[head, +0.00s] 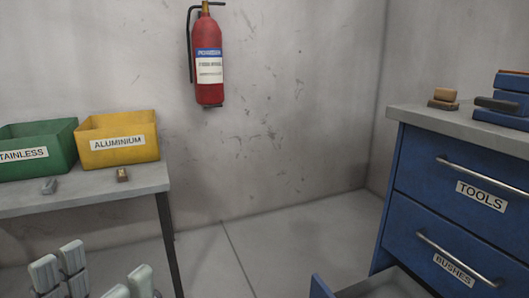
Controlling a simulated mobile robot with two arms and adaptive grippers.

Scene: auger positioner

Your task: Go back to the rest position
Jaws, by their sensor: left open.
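My left gripper (98,272) shows at the bottom left corner, in front of and below the bin table. Its grey fingers point up and stand apart, with nothing visible between them. The rest of the left arm is out of the picture. My right gripper is not in view.
A table (90,192) at left holds a green STAINLESS bin (60,142), a yellow ALUMINIUM bin (140,124) and two small pieces. A blue drawer cabinet (412,182) stands at right; a low drawer (320,289) juts out. An extinguisher (208,75) hangs between. Floor between is clear.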

